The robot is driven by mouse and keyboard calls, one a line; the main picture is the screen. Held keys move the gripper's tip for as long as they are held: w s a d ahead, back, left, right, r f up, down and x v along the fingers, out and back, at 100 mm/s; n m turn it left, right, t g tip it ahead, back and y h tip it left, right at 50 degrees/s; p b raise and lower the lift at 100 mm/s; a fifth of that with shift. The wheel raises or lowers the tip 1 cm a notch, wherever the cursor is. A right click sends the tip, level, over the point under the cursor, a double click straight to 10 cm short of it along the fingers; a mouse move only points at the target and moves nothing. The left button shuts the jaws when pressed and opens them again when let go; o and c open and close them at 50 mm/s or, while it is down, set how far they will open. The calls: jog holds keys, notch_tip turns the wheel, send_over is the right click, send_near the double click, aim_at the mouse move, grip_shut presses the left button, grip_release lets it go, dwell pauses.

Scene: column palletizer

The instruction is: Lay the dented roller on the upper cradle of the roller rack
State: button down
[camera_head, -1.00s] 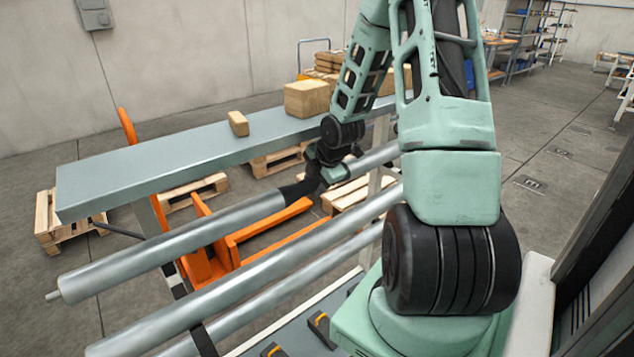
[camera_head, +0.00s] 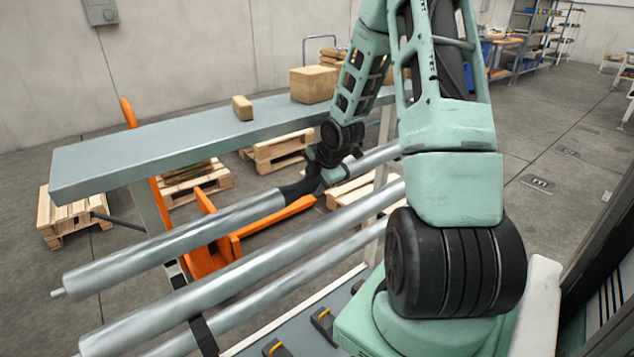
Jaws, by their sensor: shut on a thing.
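My gripper (camera_head: 322,172) is shut around the middle of a long grey metal roller (camera_head: 180,238). The roller lies slantwise across the view, its thin shaft end at the lower left and its far end running behind my arm. No dent can be made out on it from here. Below and to the right are two more long rollers, a higher one (camera_head: 250,266) and a lower one (camera_head: 270,298), roughly parallel to the held one. A dark upright of the roller rack (camera_head: 204,338) shows beside them. Its upper cradle cannot be made out; my arm hides the rollers' right ends.
A long grey table or conveyor (camera_head: 150,150) runs behind the held roller, with a small box (camera_head: 242,108) and a larger box (camera_head: 313,84) on it. An orange pallet truck (camera_head: 205,255) and wooden pallets (camera_head: 70,215) stand below. Open floor lies at the right.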

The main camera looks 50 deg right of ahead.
jog(key=shift+d+f+b, duration=0.15)
jog(key=shift+f+b, duration=0.85)
jog(key=shift+f, duration=0.35)
jog(key=shift+f, duration=0.1)
jog(key=c, duration=0.7)
grip_release()
jog(key=shift+s, duration=0.1)
jog(key=shift+s, duration=0.1)
jog(key=p+v, duration=0.2)
jog(key=v, duration=0.5)
jog(key=shift+r, duration=0.25)
